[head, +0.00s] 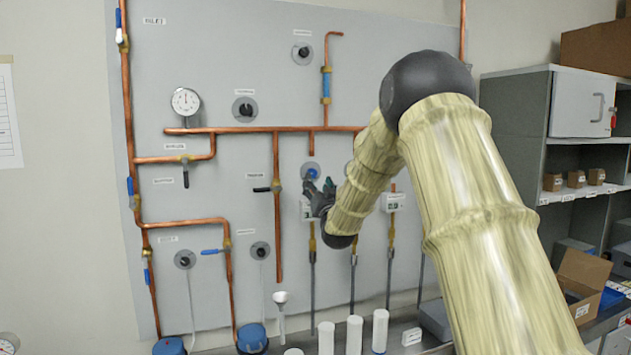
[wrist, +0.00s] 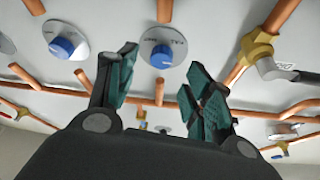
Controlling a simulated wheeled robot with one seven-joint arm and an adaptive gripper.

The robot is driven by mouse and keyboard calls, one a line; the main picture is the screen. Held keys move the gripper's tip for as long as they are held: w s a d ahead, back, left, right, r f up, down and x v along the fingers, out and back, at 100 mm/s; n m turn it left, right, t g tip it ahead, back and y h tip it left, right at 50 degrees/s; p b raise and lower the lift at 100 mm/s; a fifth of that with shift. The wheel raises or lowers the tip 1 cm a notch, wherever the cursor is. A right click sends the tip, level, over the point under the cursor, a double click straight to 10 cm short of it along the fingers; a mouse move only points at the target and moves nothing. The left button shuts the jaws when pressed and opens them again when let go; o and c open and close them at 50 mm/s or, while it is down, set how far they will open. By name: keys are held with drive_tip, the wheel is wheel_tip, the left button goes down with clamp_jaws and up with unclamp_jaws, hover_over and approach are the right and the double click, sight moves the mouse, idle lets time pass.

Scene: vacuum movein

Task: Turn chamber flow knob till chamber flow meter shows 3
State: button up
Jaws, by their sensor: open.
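A blue knob on a pale round plate (head: 312,173) sits on the grey panel, just beyond my gripper (head: 320,188). In the wrist view the blue knob (wrist: 162,56) lies between and beyond the open, teal-padded fingers of my gripper (wrist: 160,78). The fingers look apart from it, and nothing is held. Lettering on its plate is too small to read, so I cannot tell whether it is the chamber flow knob.
A second blue knob (wrist: 65,47) is to the left in the wrist view. Copper pipes (head: 277,200) and a yellow-brown valve fitting (wrist: 258,48) stand out near my gripper. A round gauge (head: 186,101) is at upper left. White cylinders (head: 380,330) stand on the bench below.

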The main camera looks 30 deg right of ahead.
drive_tip(key=v, duration=0.7)
drive_tip(key=shift+s, duration=0.15)
drive_tip(key=s+a+f+n+g+y+b, duration=0.15)
drive_tip(key=a+f, duration=0.35)
drive_tip(key=f, duration=0.9)
drive_tip(key=a+f+n+g+y, duration=0.1)
drive_tip(key=a+f+g+y, duration=0.2)
drive_tip(key=f, duration=1)
drive_tip(key=s+a+f+n+g, duration=0.1)
drive_tip(key=s+a+f+g, duration=0.35)
drive_tip(key=f, duration=0.75)
drive_tip(key=s+a+f+g, duration=0.1)
drive_tip(key=s+a+f, duration=0.6)
drive_tip(key=f, duration=0.5)
drive_tip(key=s+a+f+g+y+b, duration=0.1)
drive_tip(key=s+a+f+g+y, duration=0.2)
drive_tip(key=s+f, duration=0.75)
drive_tip(key=s+a+f+n+g, duration=0.1)
drive_tip(key=s+a+f+g, duration=0.1)
drive_tip(key=s, duration=0.8)
drive_tip(key=s+a+f+g+b, duration=0.1)
drive_tip(key=s+a+f+g, duration=0.2)
drive_tip(key=s, duration=0.8)
drive_tip(key=s+a+f+n+g, duration=0.1)
drive_tip(key=s+a+f+g, duration=0.2)
drive_tip(key=s, duration=0.7)
wheel_tip(320, 180, down, 4)
drive_tip(key=shift+s+a+f+n, duration=0.1)
drive_tip(key=shift+s+a+n, duration=0.25)
drive_tip(key=shift+a, duration=0.85)
